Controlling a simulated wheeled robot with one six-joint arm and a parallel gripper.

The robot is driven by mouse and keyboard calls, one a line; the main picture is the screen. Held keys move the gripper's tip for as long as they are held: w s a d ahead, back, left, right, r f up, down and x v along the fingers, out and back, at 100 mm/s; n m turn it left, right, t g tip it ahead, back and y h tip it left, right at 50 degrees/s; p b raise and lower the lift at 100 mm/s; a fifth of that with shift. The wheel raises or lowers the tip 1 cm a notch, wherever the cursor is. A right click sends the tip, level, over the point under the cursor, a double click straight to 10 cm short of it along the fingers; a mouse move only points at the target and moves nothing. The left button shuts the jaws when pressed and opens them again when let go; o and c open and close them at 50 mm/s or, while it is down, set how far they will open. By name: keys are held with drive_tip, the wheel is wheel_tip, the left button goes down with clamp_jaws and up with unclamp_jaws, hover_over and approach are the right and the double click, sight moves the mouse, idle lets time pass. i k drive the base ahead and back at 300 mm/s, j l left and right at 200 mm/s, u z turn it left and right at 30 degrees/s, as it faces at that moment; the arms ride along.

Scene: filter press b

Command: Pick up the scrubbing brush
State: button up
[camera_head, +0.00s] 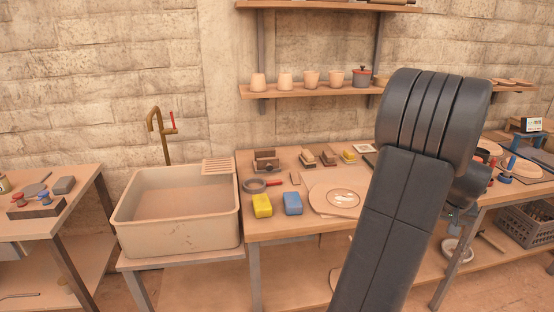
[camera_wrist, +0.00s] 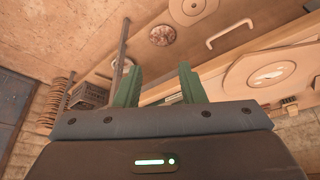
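Small brush-like wooden blocks stand at the back of the middle table: one (camera_head: 308,159) and another (camera_head: 328,157) beside it. A larger brown block-like item (camera_head: 265,161) lies to their left. The pieces are too small to tell surely which is the scrubbing brush. My gripper (camera_wrist: 159,86) shows two green fingers set apart with nothing held between them. In the head view my arm hangs over the right part of the table, and the gripper is mostly hidden behind it. No brush can be made out in the wrist view.
A yellow sponge (camera_head: 262,205), a blue sponge (camera_head: 293,203) and a round plate (camera_head: 335,199) lie at the table's front. A stone sink (camera_head: 180,212) stands left. A shelf (camera_head: 300,91) with cups hangs above. A crate (camera_head: 525,228) sits low at right.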

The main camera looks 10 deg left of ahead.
sight(306, 158)
drive_tip(key=i+u, duration=0.4)
drive_tip(key=i+l+u, duration=0.15)
drive_tip(key=u, duration=0.3)
drive_tip(key=i+l+u, duration=0.25)
drive_tip(key=u, duration=0.15)
drive_tip(key=i+l, duration=0.5)
